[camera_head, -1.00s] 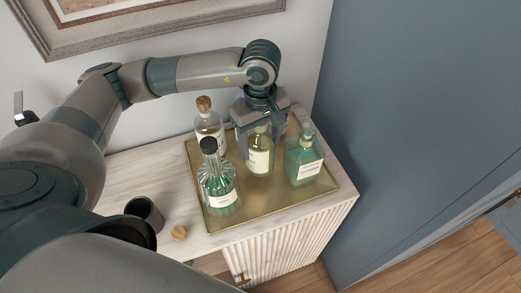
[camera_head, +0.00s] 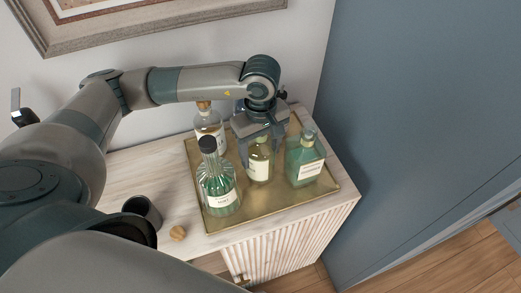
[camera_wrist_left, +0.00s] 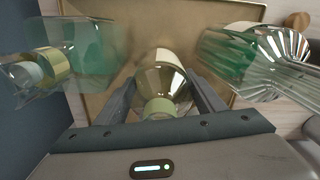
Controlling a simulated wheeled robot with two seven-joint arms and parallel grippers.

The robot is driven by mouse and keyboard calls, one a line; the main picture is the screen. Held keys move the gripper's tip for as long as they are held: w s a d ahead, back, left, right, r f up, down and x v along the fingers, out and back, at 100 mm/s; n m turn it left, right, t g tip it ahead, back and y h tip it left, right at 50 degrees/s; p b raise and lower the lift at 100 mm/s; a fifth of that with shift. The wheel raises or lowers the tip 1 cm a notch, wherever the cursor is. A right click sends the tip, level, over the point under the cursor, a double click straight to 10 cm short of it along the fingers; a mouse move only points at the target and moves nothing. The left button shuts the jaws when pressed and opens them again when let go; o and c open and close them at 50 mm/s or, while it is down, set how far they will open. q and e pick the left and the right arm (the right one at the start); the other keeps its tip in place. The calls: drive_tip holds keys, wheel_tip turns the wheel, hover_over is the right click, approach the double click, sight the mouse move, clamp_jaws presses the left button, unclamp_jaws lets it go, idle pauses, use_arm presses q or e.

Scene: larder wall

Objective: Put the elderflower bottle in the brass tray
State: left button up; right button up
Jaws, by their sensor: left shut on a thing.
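The brass tray (camera_head: 270,203) lies on the cabinet top and also shows in the left wrist view (camera_wrist_left: 117,18). My left gripper (camera_head: 260,143) points down over the tray, shut on the neck of a clear, pale yellow-green bottle with a cream label, which I take for the elderflower bottle (camera_head: 259,168). The label is too small to read. The bottle is upright within the tray's outline, at or very near its floor; I cannot tell whether it touches. In the left wrist view the bottle (camera_wrist_left: 160,80) sits between the fingers (camera_wrist_left: 160,103). My right gripper is not in view.
A faceted green bottle with a black stopper (camera_head: 217,187) stands left of the held bottle, a teal bottle (camera_head: 304,160) right, and a cork-topped clear bottle (camera_head: 209,124) behind. A dark cup (camera_head: 143,210) and wooden knob (camera_head: 178,233) are left of the tray. A blue panel rises at right.

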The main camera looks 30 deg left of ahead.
use_arm(q)
drive_tip(key=shift+w, duration=0.1)
drive_tip(key=o, duration=1.6)
drive_tip(key=shift+f, duration=0.1)
drive_tip(key=shift+c, duration=0.2)
drive_tip(key=shift+o, duration=1.2)
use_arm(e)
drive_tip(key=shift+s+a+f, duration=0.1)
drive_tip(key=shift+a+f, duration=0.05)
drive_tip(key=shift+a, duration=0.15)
